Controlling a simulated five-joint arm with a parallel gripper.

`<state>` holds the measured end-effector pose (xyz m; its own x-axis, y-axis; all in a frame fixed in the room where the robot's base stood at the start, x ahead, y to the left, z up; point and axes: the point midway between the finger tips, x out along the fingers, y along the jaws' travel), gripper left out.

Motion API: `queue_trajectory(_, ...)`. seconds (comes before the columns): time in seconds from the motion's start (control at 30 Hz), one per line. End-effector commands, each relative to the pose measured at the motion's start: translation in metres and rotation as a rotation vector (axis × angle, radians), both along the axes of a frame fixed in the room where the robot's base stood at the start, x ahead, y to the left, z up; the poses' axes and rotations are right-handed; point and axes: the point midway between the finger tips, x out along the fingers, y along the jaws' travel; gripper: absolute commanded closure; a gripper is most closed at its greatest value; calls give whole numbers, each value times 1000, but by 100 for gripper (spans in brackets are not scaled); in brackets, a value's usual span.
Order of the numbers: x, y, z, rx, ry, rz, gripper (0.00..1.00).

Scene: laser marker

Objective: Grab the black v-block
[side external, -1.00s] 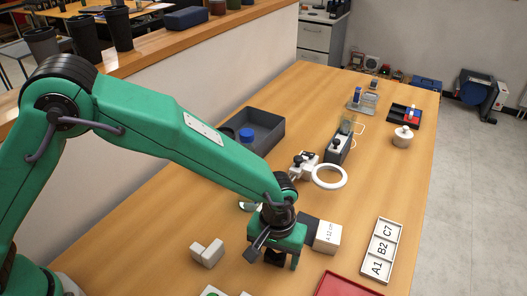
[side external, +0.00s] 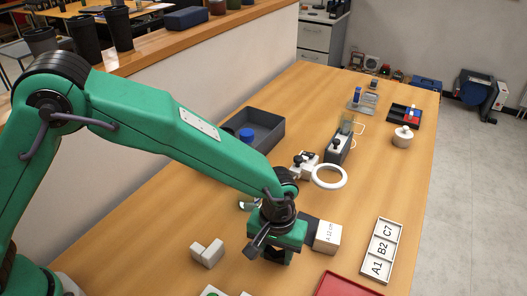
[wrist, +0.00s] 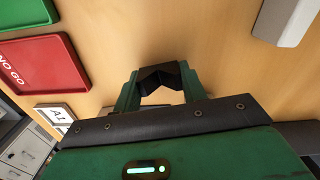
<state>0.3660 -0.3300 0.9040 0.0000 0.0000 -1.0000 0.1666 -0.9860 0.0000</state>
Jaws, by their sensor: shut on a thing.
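The black v-block (wrist: 160,78) sits between the two green fingers of my gripper (wrist: 158,88) in the wrist view, with its notch visible. The fingers are shut on its two ends. In the side view my gripper (side external: 277,256) points down near the front of the table, and the black v-block (side external: 275,257) is mostly hidden by it. How far it is from the table top is hard to tell.
A white box (side external: 327,238) stands close to the right of my gripper. A pale notched block (side external: 207,253) lies to the left. A red tray (side external: 345,286) and a labelled white tray (side external: 381,250) lie to the right. A grey bin (side external: 262,128) stands behind.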

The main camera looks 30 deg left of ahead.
Motion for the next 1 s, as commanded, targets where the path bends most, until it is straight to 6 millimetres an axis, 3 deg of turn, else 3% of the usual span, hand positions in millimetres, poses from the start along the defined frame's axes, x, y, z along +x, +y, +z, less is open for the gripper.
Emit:
queue_trajectory(0.23,-1,-1,34,-2,-3,-1,81)
queue_trajectory(0.7,-80,-25,80,-2,-1,-4,81)
queue_trajectory(1.0,-108,-33,97,-1,0,-1,81)
